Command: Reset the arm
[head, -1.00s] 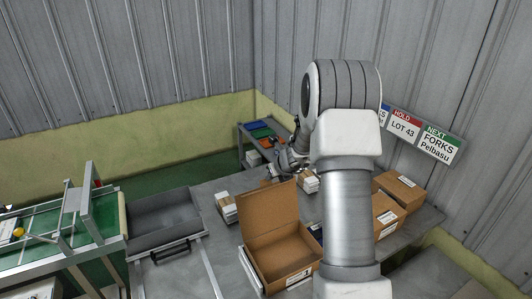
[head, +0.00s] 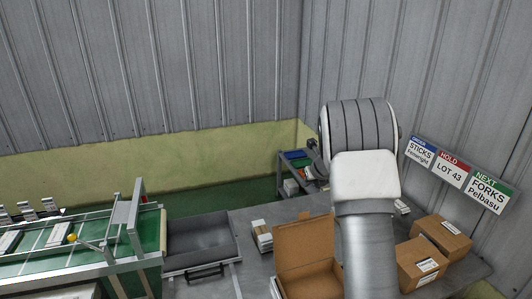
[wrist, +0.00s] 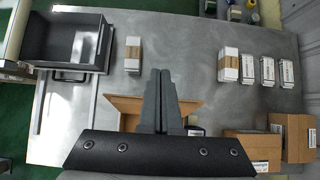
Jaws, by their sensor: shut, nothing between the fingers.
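My gripper (wrist: 160,102) shows in the wrist view with its two dark fingers together and nothing between them. It points down over the table, in front of the open cardboard box (wrist: 190,107), and hides the middle of that box. In the head view my arm rises in front of the table at the right of centre, and the gripper itself is hidden behind it. The open box (head: 305,245) stands with its flap up just left of my arm.
A grey tray (head: 200,240) sits at the table's left, beside the green conveyor (head: 90,255). Small wrapped packs (wrist: 228,65) stand in a row at the right. Closed cartons (head: 440,236) stand right of my arm. Bare tabletop (wrist: 180,50) lies between the packs.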

